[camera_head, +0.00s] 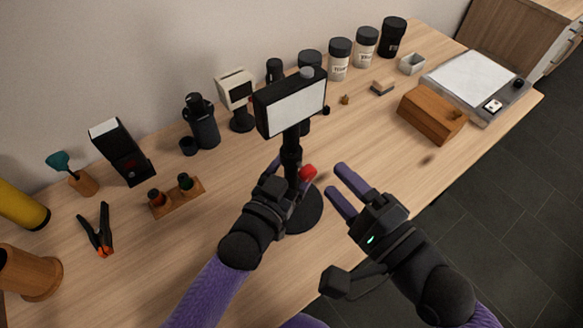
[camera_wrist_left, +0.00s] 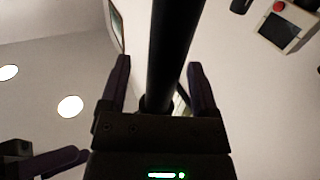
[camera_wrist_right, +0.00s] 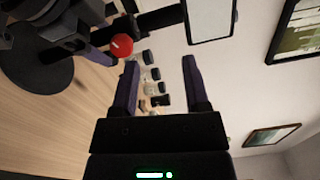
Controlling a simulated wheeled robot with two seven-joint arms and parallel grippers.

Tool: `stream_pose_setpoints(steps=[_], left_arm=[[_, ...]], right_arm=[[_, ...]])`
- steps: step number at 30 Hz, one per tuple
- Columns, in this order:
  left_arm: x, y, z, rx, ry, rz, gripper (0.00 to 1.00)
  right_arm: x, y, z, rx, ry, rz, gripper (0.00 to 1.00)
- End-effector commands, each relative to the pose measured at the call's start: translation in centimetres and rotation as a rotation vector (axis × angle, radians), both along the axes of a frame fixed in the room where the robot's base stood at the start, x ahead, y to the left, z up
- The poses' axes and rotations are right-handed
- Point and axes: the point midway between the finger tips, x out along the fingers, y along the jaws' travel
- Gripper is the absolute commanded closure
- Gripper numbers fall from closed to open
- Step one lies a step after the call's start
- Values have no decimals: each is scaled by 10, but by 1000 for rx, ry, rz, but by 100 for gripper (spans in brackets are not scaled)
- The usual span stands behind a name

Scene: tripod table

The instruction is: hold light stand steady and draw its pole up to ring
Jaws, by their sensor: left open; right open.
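The light stand has a white-faced lamp panel (camera_head: 297,107), a black pole (camera_head: 291,145), a red knob (camera_head: 308,173) and a round black base (camera_head: 312,212); it stands upright on the table. My left gripper (camera_head: 290,180) is at the pole's lower part. In the left wrist view its open fingers (camera_wrist_left: 158,66) lie either side of the pole (camera_wrist_left: 172,45), with gaps. My right gripper (camera_head: 335,180) is open and empty, right of the pole. In the right wrist view the red knob (camera_wrist_right: 122,45) is just beyond its left finger. I cannot make out the ring.
Behind the stand are a small cream monitor (camera_head: 237,90), a black grinder (camera_head: 201,122) and several lidded jars (camera_head: 340,62). A wooden box (camera_head: 433,113) and a scale (camera_head: 475,80) are at right. An orange-tipped clamp (camera_head: 98,232) lies left. The table front is clear.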

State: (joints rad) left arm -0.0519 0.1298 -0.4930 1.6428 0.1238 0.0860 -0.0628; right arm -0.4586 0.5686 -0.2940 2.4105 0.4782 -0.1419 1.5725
Motion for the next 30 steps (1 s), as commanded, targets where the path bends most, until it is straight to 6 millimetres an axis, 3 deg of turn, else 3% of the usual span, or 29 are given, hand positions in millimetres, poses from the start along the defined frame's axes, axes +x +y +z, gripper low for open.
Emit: stream_pose_setpoints(steps=[2,13,30], left_arm=[[0,0,0,0,0,0,24],[0,0,0,-1,0,1,100],[0,1,0,-1,0,1,100]], right_arm=[[0,0,0,0,0,0,41],[0,0,0,0,0,0,41],[0,0,0,0,0,0,41]])
